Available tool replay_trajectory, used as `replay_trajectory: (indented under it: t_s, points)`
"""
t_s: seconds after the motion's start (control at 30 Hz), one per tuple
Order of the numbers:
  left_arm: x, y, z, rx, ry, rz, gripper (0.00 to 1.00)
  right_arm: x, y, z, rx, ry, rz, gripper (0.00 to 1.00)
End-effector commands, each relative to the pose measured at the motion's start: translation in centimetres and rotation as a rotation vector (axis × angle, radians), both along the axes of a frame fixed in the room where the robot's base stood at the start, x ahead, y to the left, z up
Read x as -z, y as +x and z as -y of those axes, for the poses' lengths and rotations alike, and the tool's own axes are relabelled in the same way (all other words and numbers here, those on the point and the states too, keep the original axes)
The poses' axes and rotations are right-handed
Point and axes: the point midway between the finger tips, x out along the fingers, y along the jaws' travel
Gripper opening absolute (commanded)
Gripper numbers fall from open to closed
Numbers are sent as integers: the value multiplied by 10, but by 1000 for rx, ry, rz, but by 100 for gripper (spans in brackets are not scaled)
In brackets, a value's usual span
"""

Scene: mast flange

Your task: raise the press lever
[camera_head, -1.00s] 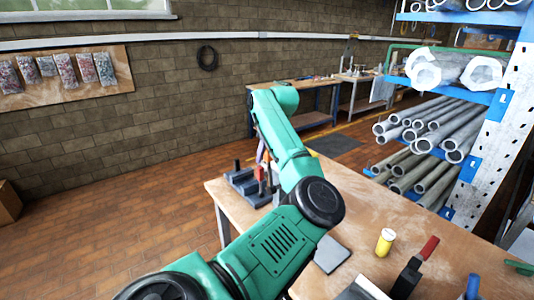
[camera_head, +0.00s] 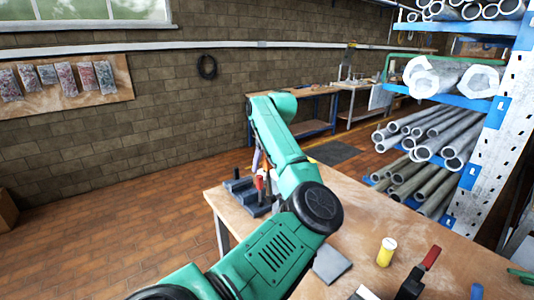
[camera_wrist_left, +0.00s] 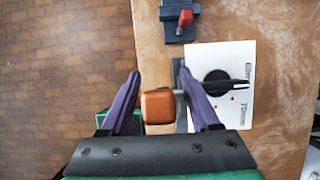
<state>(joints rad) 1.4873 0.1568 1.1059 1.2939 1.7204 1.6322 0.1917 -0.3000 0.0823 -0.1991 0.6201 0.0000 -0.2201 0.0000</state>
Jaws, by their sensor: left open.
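An orange-brown, block-like knob (camera_wrist_left: 158,105) on a short grey rod appears to be the press lever's handle. It sits between the two purple fingers of my left gripper (camera_wrist_left: 160,76) in the left wrist view. The fingers are open, with a gap on the left side; the right finger overlaps the rod, and I cannot tell whether they touch. A grey upright bar (camera_wrist_left: 181,112) stands behind the rod, partly hidden. In the head view my left gripper (camera_head: 261,161) is small and partly hidden by my green arm, above the bench's far left end. My right gripper is not in view.
A blue-grey fixture with a red handle (camera_wrist_left: 185,18) stands on the wooden bench (camera_head: 365,215). A white sheet (camera_wrist_left: 235,118) with a black round part lies right of the gripper. A yellow can (camera_head: 386,252) and a red-handled tool (camera_head: 431,257) are nearer. A pipe rack stands right.

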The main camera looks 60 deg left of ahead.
Motion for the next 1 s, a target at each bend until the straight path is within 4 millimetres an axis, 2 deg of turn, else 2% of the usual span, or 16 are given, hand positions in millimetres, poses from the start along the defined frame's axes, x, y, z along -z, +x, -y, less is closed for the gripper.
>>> replay_trajectory:
  t_s: [0.23,0.4,0.53,0.7,1.0]
  points:
    - [-47,1,19,1,0,5,62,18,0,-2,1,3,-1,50]
    - [-89,1,34,3,-2,3,62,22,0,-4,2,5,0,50]
    - [-114,1,44,0,-4,0,62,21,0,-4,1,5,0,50]
    - [-126,1,48,-2,-4,-1,62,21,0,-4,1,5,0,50]
    - [-126,1,48,-2,-4,-2,62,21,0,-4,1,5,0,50]
